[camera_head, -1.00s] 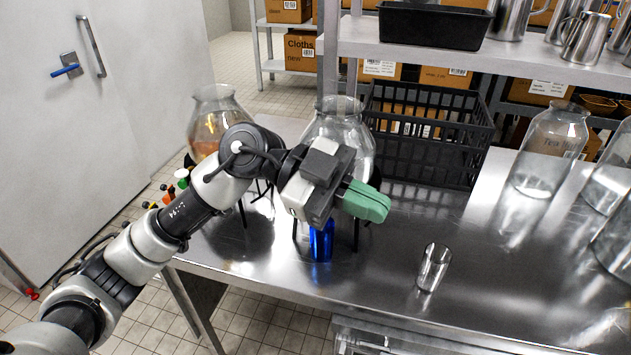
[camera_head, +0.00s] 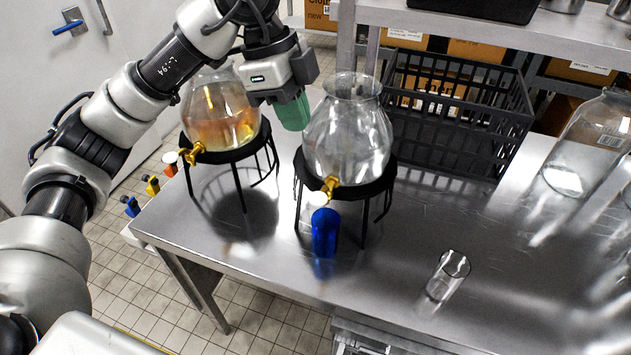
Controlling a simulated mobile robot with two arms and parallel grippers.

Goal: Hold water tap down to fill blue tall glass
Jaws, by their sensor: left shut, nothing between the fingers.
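The blue tall glass (camera_head: 325,236) stands upright on the steel table, under the brass tap (camera_head: 330,186) of the right-hand glass dispenser (camera_head: 347,135). That dispenser looks clear and sits on a black stand (camera_head: 384,184). My left gripper (camera_head: 293,112) has green fingers that are shut and empty. It is raised between the two dispensers, above and left of the tap, and does not touch the tap or the glass. How much is in the blue glass cannot be seen. My right gripper is not in view.
A second dispenser (camera_head: 218,113) with orange liquid stands left on its own black stand. A clear glass (camera_head: 447,276) stands front right. A black crate (camera_head: 455,115) is behind, and a large jar (camera_head: 588,140) is at right. The steel table's front middle (camera_head: 375,275) is clear.

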